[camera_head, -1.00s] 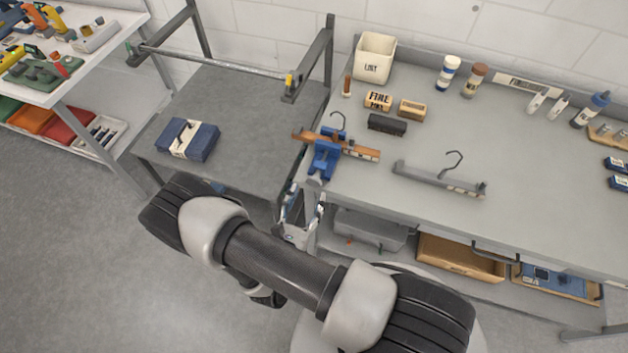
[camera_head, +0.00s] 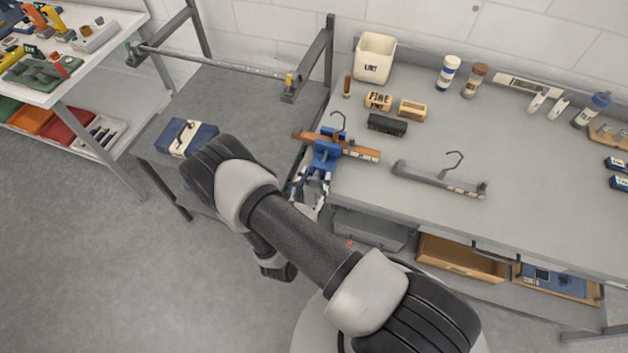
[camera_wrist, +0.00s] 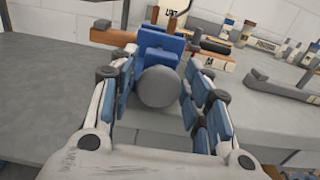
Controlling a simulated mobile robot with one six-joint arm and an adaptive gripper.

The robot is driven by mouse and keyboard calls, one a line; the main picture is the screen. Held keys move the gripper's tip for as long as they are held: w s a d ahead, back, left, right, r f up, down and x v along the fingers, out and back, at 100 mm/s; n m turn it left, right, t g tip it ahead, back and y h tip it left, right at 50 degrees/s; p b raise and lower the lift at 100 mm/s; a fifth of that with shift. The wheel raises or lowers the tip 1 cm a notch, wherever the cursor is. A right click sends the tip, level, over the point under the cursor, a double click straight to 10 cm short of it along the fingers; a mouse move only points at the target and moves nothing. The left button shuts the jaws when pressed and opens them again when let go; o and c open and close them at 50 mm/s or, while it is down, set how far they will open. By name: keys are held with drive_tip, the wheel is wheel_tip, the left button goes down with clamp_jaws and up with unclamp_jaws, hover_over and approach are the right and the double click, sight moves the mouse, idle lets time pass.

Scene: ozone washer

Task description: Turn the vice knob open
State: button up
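The blue vice (camera_head: 326,155) is at the left front edge of the grey workbench and holds a wooden hanger (camera_head: 360,151). In the wrist view the vice (camera_wrist: 158,55) stands straight ahead, and its round grey knob (camera_wrist: 159,87) faces me. My gripper (camera_wrist: 156,92) is open, with one blue-padded finger on each side of the knob. Gaps show between the pads and the knob, though I cannot tell exact depth. In the head view my gripper (camera_head: 312,190) is just in front of the vice, and the knob is hidden there.
A second grey hanger (camera_head: 440,180) lies on the bench to the right. Small blocks (camera_head: 387,124), a white bin (camera_head: 374,58) and bottles (camera_head: 448,72) stand behind. A lower grey table (camera_head: 240,105) with a blue box (camera_head: 186,137) is at left. Bench space at right front is clear.

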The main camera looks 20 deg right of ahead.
drive_tip(key=c, duration=0.7)
drive_tip(key=shift+n, duration=0.3)
drive_tip(key=shift+a+n+b, duration=0.1)
drive_tip(key=shift+n+b, duration=0.6)
drive_tip(key=shift+n, duration=2)
drive_tip(key=o, duration=1.1)
drive_tip(key=shift+c, duration=0.2)
